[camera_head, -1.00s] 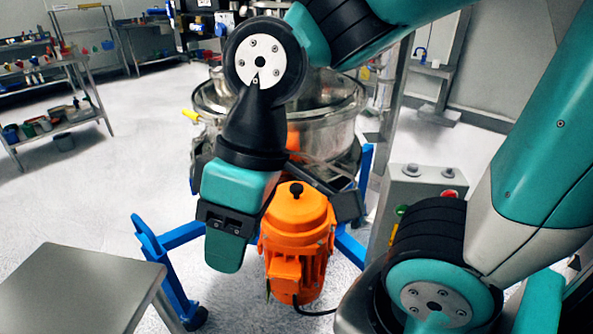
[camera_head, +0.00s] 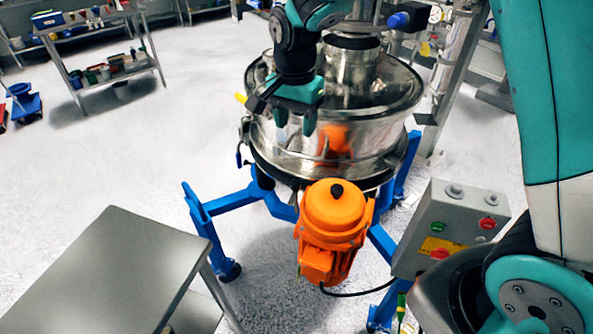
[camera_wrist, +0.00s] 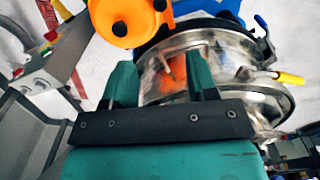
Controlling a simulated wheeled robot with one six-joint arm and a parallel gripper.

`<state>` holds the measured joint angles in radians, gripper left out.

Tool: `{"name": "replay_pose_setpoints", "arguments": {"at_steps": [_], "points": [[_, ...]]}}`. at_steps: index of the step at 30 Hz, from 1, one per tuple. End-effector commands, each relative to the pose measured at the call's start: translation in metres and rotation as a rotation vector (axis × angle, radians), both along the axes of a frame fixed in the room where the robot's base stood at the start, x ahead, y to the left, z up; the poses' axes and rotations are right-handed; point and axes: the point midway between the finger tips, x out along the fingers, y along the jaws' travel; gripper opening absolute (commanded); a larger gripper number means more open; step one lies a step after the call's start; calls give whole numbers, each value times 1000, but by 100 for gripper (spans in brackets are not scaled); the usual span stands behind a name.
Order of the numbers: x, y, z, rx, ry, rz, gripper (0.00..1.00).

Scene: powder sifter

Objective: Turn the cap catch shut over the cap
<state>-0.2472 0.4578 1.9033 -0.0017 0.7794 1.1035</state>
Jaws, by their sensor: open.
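The sifter (camera_head: 395,100) is a round steel vessel with a domed lid, standing on a blue frame. A neck on top carries a dark-rimmed cap (camera_head: 352,41). A yellow-tipped handle (camera_head: 240,98) sticks out at the vessel's left; it also shows in the wrist view (camera_wrist: 290,78). I cannot tell which part is the cap catch. My gripper (camera_head: 296,122) is open and empty, in front of the vessel's upper left side, with fingers pointing down. In the wrist view its fingers (camera_wrist: 160,65) are apart, with the steel wall beyond. My arm hides part of the lid.
An orange motor (camera_head: 334,225) hangs at the vessel's front. A grey control box (camera_head: 450,222) with coloured buttons stands at right. A steel table (camera_head: 110,270) is at front left, and a shelf rack (camera_head: 105,60) stands far back left. The floor at left is open.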

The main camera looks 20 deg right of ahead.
Motion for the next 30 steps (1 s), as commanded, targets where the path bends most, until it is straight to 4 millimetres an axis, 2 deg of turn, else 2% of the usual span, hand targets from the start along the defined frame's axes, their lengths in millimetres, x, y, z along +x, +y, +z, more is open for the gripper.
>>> {"name": "replay_pose_setpoints", "arguments": {"at_steps": [5,21,24,30], "points": [[1,-2,-24,-4,6,-14,53],[-1,-2,-141,-2,6,-9,53],[0,-1,-155,-2,4,-9,53],[0,-1,-171,-1,2,-9,53]]}}
